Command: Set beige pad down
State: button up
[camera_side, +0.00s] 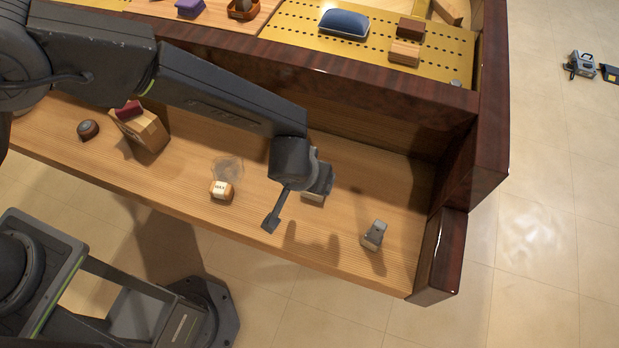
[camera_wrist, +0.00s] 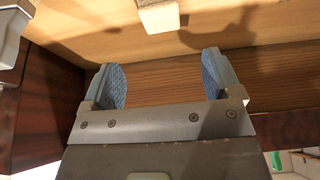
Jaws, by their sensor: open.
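A pale block that seems to be the same one (camera_wrist: 158,15) shows at the top edge of the wrist view, cut off by the frame. In the wrist view my gripper (camera_wrist: 163,82) is open, with its blue ridged finger pads wide apart and nothing between them. The block lies outside the gap between the fingers.
A wooden block with a red piece (camera_side: 142,130) and a dark round tin (camera_side: 88,129) are farther left.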

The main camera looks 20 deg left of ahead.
jog(key=shift+s+r, duration=0.2)
jog(key=shift+r, duration=0.2)
jog(key=a+r, duration=1.8)
jog(key=r, duration=0.2)
jog(key=s+a+r, duration=0.3)
jog(key=s+a, duration=0.4)
jog(key=s+a+r+t, duration=0.1)
jog(key=s+a+r, duration=0.3)
jog(key=s+a, duration=0.3)
jog(key=shift+s+r, duration=0.25)
jog(key=shift+s, duration=0.55)
